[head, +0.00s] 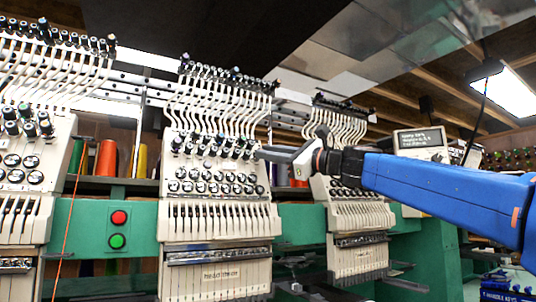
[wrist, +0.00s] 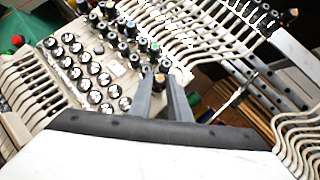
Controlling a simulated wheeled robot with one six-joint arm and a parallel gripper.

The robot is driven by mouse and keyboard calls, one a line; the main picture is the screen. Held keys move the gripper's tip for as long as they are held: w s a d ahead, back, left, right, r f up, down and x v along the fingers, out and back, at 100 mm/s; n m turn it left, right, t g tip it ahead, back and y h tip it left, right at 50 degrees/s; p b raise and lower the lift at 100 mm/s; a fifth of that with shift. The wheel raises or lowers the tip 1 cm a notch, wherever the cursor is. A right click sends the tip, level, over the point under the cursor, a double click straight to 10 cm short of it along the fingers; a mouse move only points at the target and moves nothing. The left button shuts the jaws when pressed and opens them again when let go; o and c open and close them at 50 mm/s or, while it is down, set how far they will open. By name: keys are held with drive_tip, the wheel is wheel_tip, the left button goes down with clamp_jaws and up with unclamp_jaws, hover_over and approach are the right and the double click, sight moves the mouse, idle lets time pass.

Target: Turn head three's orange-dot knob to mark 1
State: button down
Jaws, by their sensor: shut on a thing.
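The knob with an orange dot (wrist: 160,78) sits at the right end of the knob rows on a cream machine head (wrist: 122,72). My gripper (wrist: 160,80) has one finger on each side of this knob and is shut on it. In the head view my gripper (head: 259,151) reaches in from the right to the upper right edge of the middle head (head: 215,226). The fingers largely hide the knob there. I cannot read the knob's mark or the head's number.
Dark knobs (wrist: 125,48) crowd close beside the gripped one, with rows of round black-and-silver dials (wrist: 94,68) below them. White thread tubes (head: 205,108) rise above the head. Another head (head: 354,225) stands to the right, behind my arm. Red and green buttons (head: 118,229) are on the green beam.

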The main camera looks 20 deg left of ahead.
drive_tip(key=shift+w+r+n+g+h, duration=0.1)
drive_tip(key=shift+n+g+h, duration=0.15)
drive_tip(key=shift+n+g, duration=0.65)
drive_tip(key=shift+w+r+n+g+h, duration=0.1)
drive_tip(key=shift+n+g+h, duration=0.15)
drive_tip(key=shift+n+g, duration=0.65)
drive_tip(key=shift+d+n, duration=0.1)
drive_tip(key=shift+n, duration=0.5)
drive_tip(key=c, duration=1.6)
unclamp_jaws()
drive_tip(key=shift+c, duration=0.2)
drive_tip(key=shift+t, duration=0.3)
drive_tip(key=s+d+f, duration=0.1)
drive_tip(key=d, duration=1.6)
drive_tip(key=shift+s+d+f, duration=0.15)
drive_tip(key=shift+s+f, duration=0.1)
drive_tip(key=shift+f, duration=0.05)
